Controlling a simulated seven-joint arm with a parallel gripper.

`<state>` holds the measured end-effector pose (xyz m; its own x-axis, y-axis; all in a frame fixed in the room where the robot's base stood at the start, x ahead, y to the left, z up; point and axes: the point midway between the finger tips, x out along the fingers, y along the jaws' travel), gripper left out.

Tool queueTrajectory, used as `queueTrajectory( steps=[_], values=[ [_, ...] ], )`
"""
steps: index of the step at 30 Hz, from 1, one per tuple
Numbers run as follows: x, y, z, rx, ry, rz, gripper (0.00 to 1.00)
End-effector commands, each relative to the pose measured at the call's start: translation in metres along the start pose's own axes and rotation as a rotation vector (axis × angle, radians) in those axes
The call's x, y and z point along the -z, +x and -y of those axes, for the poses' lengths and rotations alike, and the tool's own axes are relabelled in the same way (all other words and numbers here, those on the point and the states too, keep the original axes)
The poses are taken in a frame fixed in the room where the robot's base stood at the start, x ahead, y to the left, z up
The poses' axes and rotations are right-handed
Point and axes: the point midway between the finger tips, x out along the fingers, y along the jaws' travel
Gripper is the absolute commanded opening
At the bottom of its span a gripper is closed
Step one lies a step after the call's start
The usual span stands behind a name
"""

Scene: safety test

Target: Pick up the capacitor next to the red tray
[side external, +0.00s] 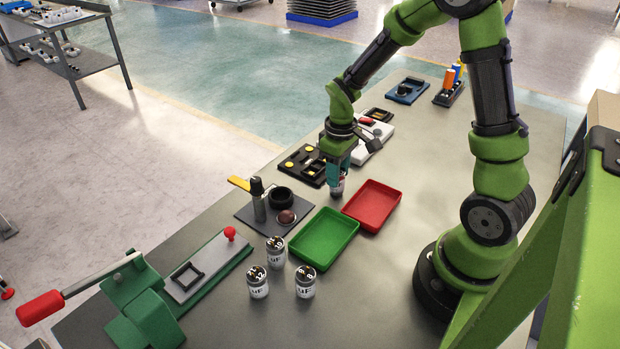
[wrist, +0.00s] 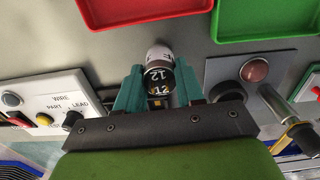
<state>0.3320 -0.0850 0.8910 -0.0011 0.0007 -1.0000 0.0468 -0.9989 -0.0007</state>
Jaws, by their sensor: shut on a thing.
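My gripper (side external: 337,174) points down beside the red tray (side external: 372,206) and is shut on a capacitor (side external: 337,186). In the wrist view, the capacitor (wrist: 160,72) is a white and black can with number marks, held between the teal fingers of my gripper (wrist: 158,88). The red tray (wrist: 140,18) lies just beyond it there. Whether the capacitor still touches the table is hard to tell. Three more capacitors stand upright in front of the green tray, one at the back (side external: 275,252), one at the left (side external: 257,282) and one at the right (side external: 305,282).
The empty green tray (side external: 324,238) sits beside the red one. A plate with a post and red-brown dome (side external: 286,216) lies to the left. A white box (side external: 374,142) and dark panel (side external: 304,164) stand close behind my gripper. A green press with a red handle (side external: 40,309) is at front left.

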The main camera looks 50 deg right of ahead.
Motion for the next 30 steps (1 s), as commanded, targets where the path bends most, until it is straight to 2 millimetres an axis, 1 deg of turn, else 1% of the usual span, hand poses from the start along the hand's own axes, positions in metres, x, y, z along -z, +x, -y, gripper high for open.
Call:
queueTrajectory(
  steps=[3,18,23,30],
  values=[
    [0.001,-0.011,0.0,-0.002,-0.001,-0.004,0.06],
    [0.001,-0.051,0.0,-0.001,0.0,-0.004,0.06],
    [0.0,-0.058,0.0,-0.001,-0.001,-0.002,0.06],
    [0.0,-0.058,0.0,-0.001,-0.001,-0.002,0.06]
  ],
)
